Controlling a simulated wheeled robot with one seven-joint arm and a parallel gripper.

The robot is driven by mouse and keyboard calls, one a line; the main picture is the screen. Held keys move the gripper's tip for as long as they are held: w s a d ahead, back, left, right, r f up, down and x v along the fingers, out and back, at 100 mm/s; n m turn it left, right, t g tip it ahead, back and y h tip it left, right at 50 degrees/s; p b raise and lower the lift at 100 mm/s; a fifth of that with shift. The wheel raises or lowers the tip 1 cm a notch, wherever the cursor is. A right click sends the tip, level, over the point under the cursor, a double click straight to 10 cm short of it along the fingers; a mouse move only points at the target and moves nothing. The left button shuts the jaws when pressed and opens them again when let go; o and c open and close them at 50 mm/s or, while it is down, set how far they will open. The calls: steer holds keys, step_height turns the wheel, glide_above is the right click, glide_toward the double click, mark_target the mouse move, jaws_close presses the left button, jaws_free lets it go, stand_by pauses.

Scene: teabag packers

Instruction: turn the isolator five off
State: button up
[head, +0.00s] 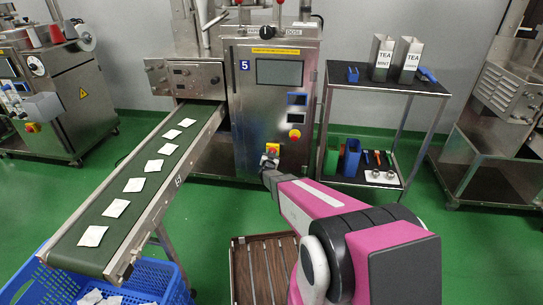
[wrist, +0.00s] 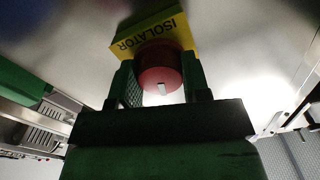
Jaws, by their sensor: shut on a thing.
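Machine 5 (head: 272,95) is a steel cabinet with a blue "5" label. Its isolator (head: 272,148) is a yellow plate with a red knob, low on the front. In the wrist view the yellow plate (wrist: 128,43) reads ISOLATOR, and the red knob (wrist: 160,55) carries a short white mark. My gripper (wrist: 158,78) has its dark fingers on both sides of the knob and is shut on it. In the head view my gripper (head: 268,163) is at the isolator, and the knob is mostly hidden.
A conveyor (head: 150,180) with several white teabags runs left of the cabinet to a blue crate (head: 150,285). A steel trolley (head: 385,88) with tea boxes and tools stands right. A brown slatted box (head: 258,270) is near me. Green floor is open at right.

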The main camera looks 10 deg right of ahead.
steer(key=n, duration=0.6)
steer(key=shift+n, duration=0.3)
steer(key=n, duration=0.5)
steer(key=shift+n, duration=0.3)
steer(key=o, duration=0.9)
steer(key=shift+o, duration=0.2)
steer(key=shift+s, duration=0.1)
steer(key=v, duration=1)
steer(key=shift+s, duration=0.3)
steer(key=shift+a, duration=0.1)
